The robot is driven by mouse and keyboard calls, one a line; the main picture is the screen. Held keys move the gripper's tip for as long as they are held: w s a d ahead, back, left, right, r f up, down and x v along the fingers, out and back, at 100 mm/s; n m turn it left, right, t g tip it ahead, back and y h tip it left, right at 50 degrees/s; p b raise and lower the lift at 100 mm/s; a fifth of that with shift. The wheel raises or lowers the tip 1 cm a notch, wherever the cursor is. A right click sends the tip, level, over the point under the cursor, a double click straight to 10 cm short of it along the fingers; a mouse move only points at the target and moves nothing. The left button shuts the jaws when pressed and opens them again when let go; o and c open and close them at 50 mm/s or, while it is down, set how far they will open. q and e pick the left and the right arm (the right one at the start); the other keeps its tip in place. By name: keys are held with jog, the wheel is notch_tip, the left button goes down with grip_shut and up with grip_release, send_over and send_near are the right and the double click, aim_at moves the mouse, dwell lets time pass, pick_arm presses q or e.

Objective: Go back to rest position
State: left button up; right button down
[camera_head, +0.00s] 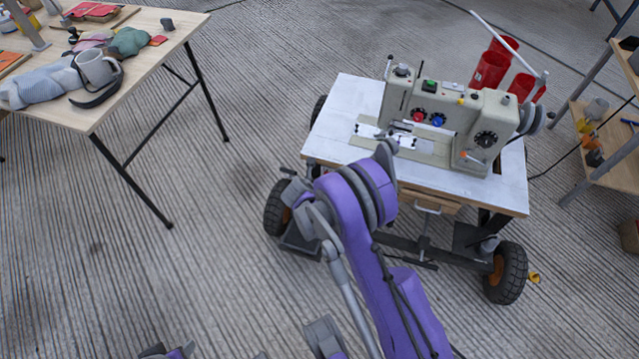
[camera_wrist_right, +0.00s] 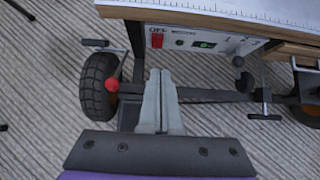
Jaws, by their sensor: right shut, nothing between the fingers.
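My right arm (camera_head: 365,215) rises from the bottom edge of the head view, its purple links in front of the sewing cart. In the right wrist view my right gripper (camera_wrist_right: 160,102) has its two grey fingers together with nothing between them. It points at the front of the cart, below the table edge. In the head view I cannot make out its fingertips. Small purple and grey parts of my body show at the bottom edge. My left gripper is not seen.
A wooden table (camera_head: 150,30) stands left, a shelf (camera_head: 610,165) right. Floor between is clear.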

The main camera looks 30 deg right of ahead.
dwell(0.5)
jog(key=s+a+r+m+y, duration=0.2)
jog(key=s+a+r+m, duration=0.2)
jog(key=s+r+m, duration=0.4)
jog(key=s+a+r+m+y, duration=0.1)
jog(key=s+a+r+m, duration=0.3)
jog(key=r, duration=0.5)
jog(key=s+a+r+m+g+y, duration=0.1)
jog(key=s+a+r+m+y, duration=0.15)
jog(key=s+m, duration=0.6)
jog(key=s+a+r+m+y, duration=0.1)
jog(key=s+a+m, duration=0.4)
jog(key=s, duration=0.6)
pick_arm(q)
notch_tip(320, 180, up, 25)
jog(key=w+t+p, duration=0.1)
jog(key=p, duration=2.1)
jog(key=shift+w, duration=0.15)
pick_arm(e)
notch_tip(320, 180, up, 25)
jog(key=w+d+t, duration=0.1)
jog(key=shift+w, duration=0.15)
